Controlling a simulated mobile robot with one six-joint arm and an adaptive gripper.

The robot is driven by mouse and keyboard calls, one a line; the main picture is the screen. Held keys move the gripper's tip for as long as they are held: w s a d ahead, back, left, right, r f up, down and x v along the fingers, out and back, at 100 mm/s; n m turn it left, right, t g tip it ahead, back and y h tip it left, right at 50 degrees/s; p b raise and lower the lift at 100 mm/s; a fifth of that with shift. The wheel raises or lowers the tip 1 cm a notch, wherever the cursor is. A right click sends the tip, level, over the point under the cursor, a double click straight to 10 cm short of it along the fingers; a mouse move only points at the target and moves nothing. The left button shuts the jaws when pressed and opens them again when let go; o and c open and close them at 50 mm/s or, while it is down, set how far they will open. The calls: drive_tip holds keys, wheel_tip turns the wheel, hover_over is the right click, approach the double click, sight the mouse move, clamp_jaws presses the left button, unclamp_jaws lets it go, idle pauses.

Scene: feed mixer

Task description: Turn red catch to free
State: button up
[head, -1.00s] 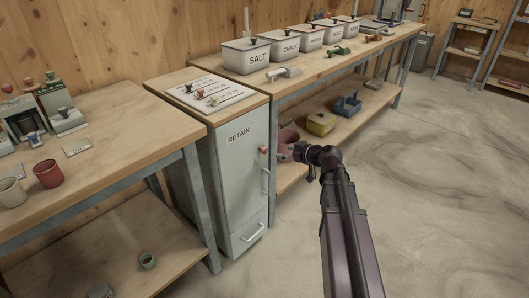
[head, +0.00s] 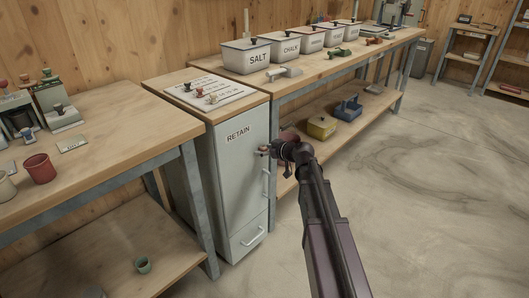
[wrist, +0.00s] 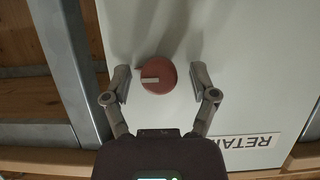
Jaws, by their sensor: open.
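The red catch (wrist: 158,75) is a round knob with a pale bar mark on the grey front of the RETAIN cabinet (head: 235,175). In the wrist view it lies between my gripper's two fingers (wrist: 158,84), with a gap on each side. The fingers are open and do not appear to touch it. In the head view my gripper (head: 268,150) is at the cabinet front, just below and right of the RETAIN label (head: 238,133), and the catch is mostly hidden behind it.
Below the catch are a vertical handle (head: 265,184) and a drawer handle (head: 253,238). A board with small knobs (head: 210,90) lies on the cabinet top. Benches stand on both sides, with labelled bins on the right one. The floor (head: 420,180) at right is clear.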

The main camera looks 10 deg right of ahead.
clamp_jaws()
